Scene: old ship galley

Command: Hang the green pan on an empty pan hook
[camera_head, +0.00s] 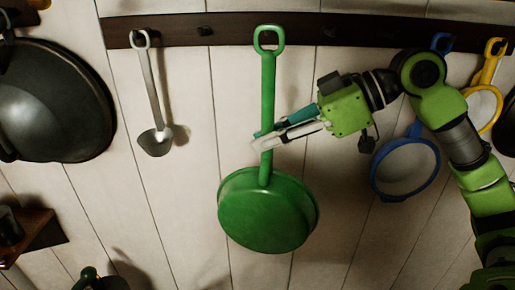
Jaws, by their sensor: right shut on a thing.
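The green pan (266,212) hangs down upright in front of the wall, its long handle up and its loop end at the height of the dark hook rail (300,29). My right gripper (262,139) comes in from the right and is shut on the pan's handle, about midway along it. The handle loop overlaps the rail in the picture; I cannot tell whether it is around a hook. My left gripper is not clearly in view.
A metal ladle (155,142) hangs left of the pan. A large dark pan (52,100) hangs at the far left. A blue strainer (407,166) and a yellow one (484,107) hang behind my right arm. A brown shelf (35,232) juts out at lower left.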

